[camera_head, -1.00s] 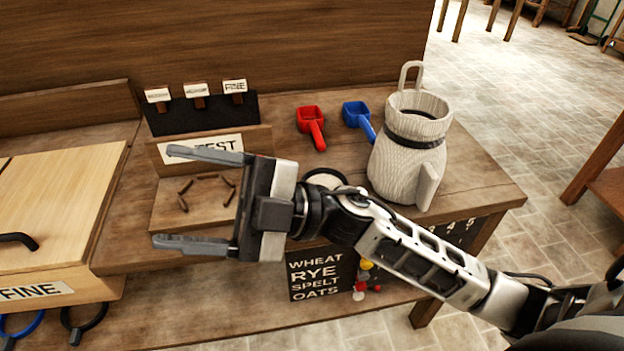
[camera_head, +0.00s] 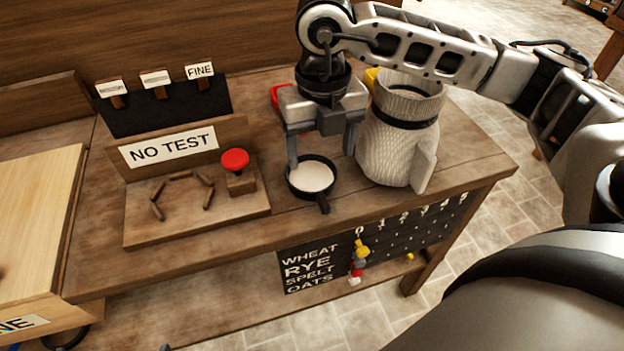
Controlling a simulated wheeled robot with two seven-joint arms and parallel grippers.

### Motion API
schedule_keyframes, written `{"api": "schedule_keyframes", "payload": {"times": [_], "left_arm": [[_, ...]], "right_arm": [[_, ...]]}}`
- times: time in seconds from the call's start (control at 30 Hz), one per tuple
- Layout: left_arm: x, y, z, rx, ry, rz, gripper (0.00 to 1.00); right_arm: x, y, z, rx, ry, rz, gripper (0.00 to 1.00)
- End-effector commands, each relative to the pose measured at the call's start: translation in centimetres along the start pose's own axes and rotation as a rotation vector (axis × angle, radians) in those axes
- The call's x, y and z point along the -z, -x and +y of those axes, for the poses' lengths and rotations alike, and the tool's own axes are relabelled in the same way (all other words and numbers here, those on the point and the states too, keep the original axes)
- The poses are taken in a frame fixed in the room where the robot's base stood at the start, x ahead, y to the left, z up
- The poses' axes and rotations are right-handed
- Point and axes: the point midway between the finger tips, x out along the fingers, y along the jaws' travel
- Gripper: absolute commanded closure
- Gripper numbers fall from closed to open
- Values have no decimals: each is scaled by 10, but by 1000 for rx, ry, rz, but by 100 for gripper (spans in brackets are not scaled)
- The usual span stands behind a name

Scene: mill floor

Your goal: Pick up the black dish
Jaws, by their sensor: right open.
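The black dish (camera_head: 301,193) is a small round pan with a short handle pointing toward the front, and pale white content fills it. It stands on the wooden bench, left of the woven jug. My right gripper (camera_head: 321,158) points down over the dish's back rim, with its fingers apart, one toward the left side of the dish and one to its right. It holds nothing. Whether the fingertips touch the dish, I cannot tell. My left gripper is not in view.
The woven jug (camera_head: 397,145) stands close to the right finger. A red scoop (camera_head: 276,97) is partly hidden behind the gripper. The NO TEST stand (camera_head: 232,212) with a red knob (camera_head: 235,160) is on the left. The bench front (camera_head: 250,236) is clear.

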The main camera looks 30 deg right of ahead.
Motion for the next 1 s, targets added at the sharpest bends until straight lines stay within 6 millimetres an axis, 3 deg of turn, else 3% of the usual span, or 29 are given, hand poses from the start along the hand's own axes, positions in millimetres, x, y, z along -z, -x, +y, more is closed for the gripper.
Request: {"api": "schedule_keyframes", "payload": {"times": [0.13, 0.43, 0.7, 1.0], "left_arm": [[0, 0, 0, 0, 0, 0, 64], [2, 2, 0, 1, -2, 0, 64], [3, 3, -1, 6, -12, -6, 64], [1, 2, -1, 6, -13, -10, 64]], "right_arm": [[1, -29, 0, 1, 0, 4, 28], [1, -52, 0, -1, 2, 4, 28], [3, -91, 0, -2, 2, 3, 28], [3, -97, 0, -3, 3, 1, 28]]}}
